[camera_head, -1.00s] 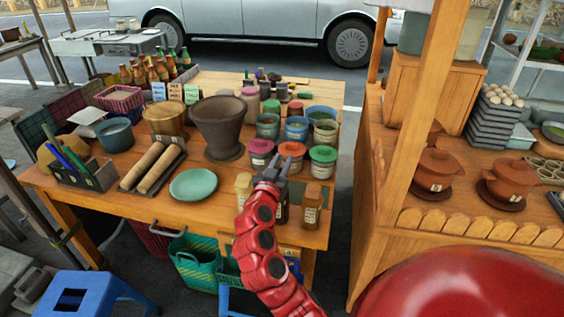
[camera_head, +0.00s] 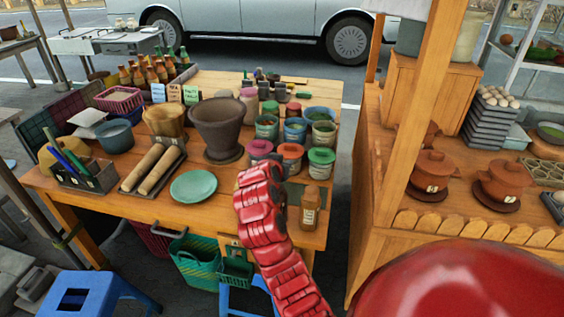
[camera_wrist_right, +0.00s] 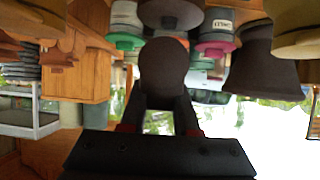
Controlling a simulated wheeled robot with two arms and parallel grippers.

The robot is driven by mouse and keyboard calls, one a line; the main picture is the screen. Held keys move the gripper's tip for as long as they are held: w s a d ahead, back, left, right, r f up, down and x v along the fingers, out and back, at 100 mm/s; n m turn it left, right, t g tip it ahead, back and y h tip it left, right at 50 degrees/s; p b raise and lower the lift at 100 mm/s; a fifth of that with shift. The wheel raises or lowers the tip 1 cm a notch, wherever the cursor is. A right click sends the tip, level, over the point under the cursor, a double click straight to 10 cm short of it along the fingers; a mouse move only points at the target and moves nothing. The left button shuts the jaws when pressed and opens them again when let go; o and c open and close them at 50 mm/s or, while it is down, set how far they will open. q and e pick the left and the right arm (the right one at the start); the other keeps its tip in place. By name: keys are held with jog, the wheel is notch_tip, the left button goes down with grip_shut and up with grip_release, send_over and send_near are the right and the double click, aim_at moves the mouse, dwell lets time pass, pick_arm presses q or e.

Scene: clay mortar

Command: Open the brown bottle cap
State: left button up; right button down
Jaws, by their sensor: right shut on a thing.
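My right gripper (camera_wrist_right: 165,106) is shut on a dark brown rounded thing (camera_wrist_right: 164,68) in the wrist view, which looks like the brown bottle cap. I cannot tell whether it is on or off its bottle. In the head view my red right wrist (camera_head: 260,185) is over the table's front edge and hides the fingertips and what they hold. An amber-brown bottle (camera_head: 310,208) with a label stands upright just right of the wrist, apart from the gripper's grasp. My left gripper is not in view.
Lidded jars, pink (camera_head: 260,150), orange (camera_head: 290,156) and green (camera_head: 321,161), stand just behind the gripper. A dark clay mortar (camera_head: 218,128) and a teal plate (camera_head: 193,186) are to the left. A wooden stall (camera_head: 395,190) stands right, across a gap.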

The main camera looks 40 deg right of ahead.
jog(key=shift+w+d+f+g+y, duration=0.1)
jog(key=shift+d+f+g+y, duration=0.1)
jog(key=shift+g+y, duration=0.15)
dwell(0.3)
jog(key=c, duration=0.6)
grip_release()
jog(key=shift+c, duration=0.2)
jog(key=shift+a, duration=0.1)
